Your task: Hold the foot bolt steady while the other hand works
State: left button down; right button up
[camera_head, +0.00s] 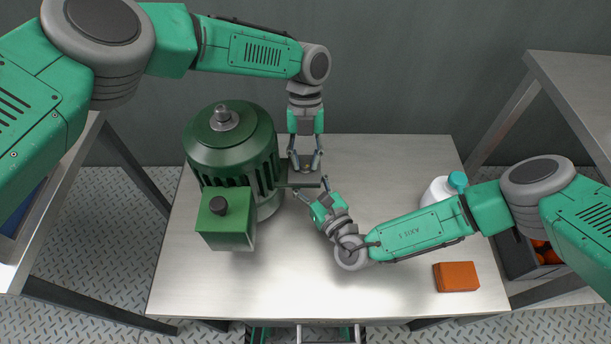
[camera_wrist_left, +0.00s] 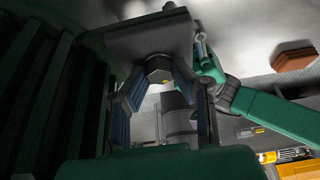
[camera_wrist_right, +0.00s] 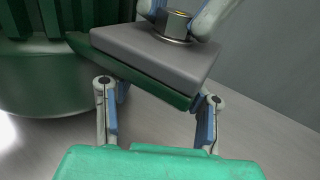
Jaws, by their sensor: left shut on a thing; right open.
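My left gripper (camera_head: 304,167) comes from behind and is shut on the bolt, one finger on each side. My right gripper (camera_head: 310,189) is open at the plate's front edge, fingers spread and empty; whether they touch the plate I cannot tell.
A white bottle with a teal cap (camera_head: 457,181) stands behind my right forearm. An orange-brown block (camera_head: 456,276) lies at the table's front right. A crate (camera_head: 517,257) with oranges is on the right. The table's (camera_head: 270,290) front middle is clear.

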jog(key=shift+w, duration=0.1)
grip_shut()
jog(key=shift+w+r+n+g+y, duration=0.1)
jog(key=shift+n+g+y, duration=0.2)
jog(key=shift+n+y, duration=0.15)
jog(key=shift+n+g+y, duration=0.65)
jog(key=shift+g+y, duration=0.05)
jog(key=shift+y, duration=0.25)
jog(key=n+g+y, duration=0.4)
jog(key=g, duration=0.1)
jog(key=shift+w, duration=0.1)
jog(key=n+g+y, duration=0.1)
jog(key=n+g, duration=0.1)
jog(key=g, duration=0.1)
jog(key=n+g+y, duration=0.1)
jog(key=n+g, duration=0.1)
jog(key=g, duration=0.1)
jog(key=shift+d+n+g, duration=0.1)
jog(key=shift+n+g, duration=0.9)
jog(key=shift+g, duration=0.8)
